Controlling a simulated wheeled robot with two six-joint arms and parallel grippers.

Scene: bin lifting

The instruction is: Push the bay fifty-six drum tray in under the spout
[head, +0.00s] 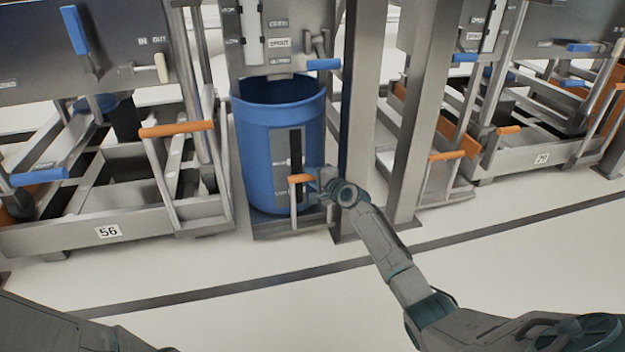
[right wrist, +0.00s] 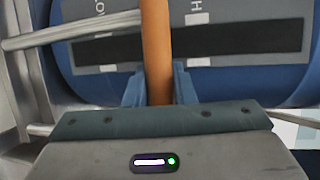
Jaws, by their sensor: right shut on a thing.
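A blue drum (head: 262,145) stands upright on a low grey drum tray (head: 275,231), to the right of the bin frame marked 56 (head: 108,231). The panel labelled SPOUT (head: 279,43) is above the drum's back rim; the spout itself I cannot make out. The tray's upright handle has an orange grip bar (head: 299,178), in front of the drum. My right gripper (head: 316,186) is shut on this handle; in the right wrist view the orange bar (right wrist: 156,45) runs between its two fingers (right wrist: 158,92). My left gripper is out of view; only part of my left arm shows.
A grey post (head: 362,110) stands close on the drum's right. The bay 56 frame has its own orange handle (head: 176,129) and blue levers (head: 39,177). Another bay (head: 541,158) stands at the right. The pale floor (head: 240,315) in front is clear, crossed by a dark line.

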